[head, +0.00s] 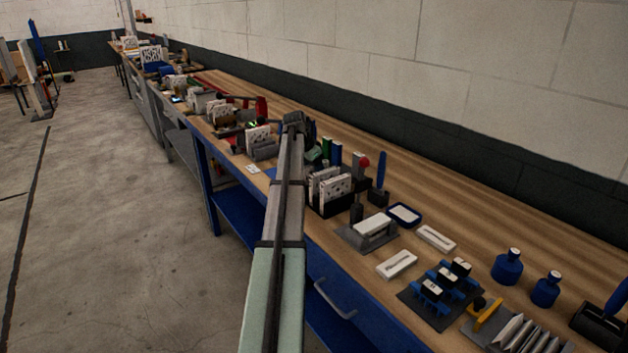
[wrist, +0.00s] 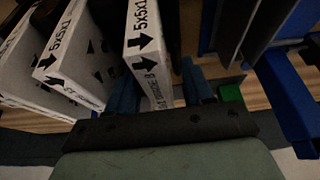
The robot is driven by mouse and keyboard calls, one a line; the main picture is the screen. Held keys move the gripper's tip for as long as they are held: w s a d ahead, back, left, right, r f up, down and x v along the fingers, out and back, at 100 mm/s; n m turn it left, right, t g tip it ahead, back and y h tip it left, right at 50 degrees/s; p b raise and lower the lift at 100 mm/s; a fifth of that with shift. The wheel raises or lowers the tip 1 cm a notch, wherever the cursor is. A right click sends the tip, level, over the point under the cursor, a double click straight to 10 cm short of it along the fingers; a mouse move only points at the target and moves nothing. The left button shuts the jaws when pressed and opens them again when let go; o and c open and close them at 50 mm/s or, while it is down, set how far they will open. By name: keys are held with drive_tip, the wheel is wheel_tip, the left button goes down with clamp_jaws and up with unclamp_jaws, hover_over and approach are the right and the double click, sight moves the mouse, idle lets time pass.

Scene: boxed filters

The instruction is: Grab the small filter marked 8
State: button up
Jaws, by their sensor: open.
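My gripper (wrist: 160,88) is open in the wrist view, its two blue fingers spread on either side of a slim white box (wrist: 146,36). That box has black arrows, the print "5x5x1" and, lower on its edge, small print that seems to end in an 8. It sits between the fingers in this view; I cannot tell whether they touch it. Two more white boxes stand to its left, the nearer one (wrist: 62,45) also marked "5x5x1". In the head view my arm reaches over the bench and its fingertips are hidden.
In the head view, white boxes (head: 333,188) stand in a black holder right of my arm, and more (head: 258,138) stand to its left. Green and blue upright items (head: 332,150) are close by. Blue bottles (head: 507,266) stand at the right. The bench's back strip is clear.

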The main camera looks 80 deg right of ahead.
drive_tip(key=shift+f, duration=0.25)
idle(0.4)
drive_tip(key=shift+c, duration=0.5)
clamp_jaws()
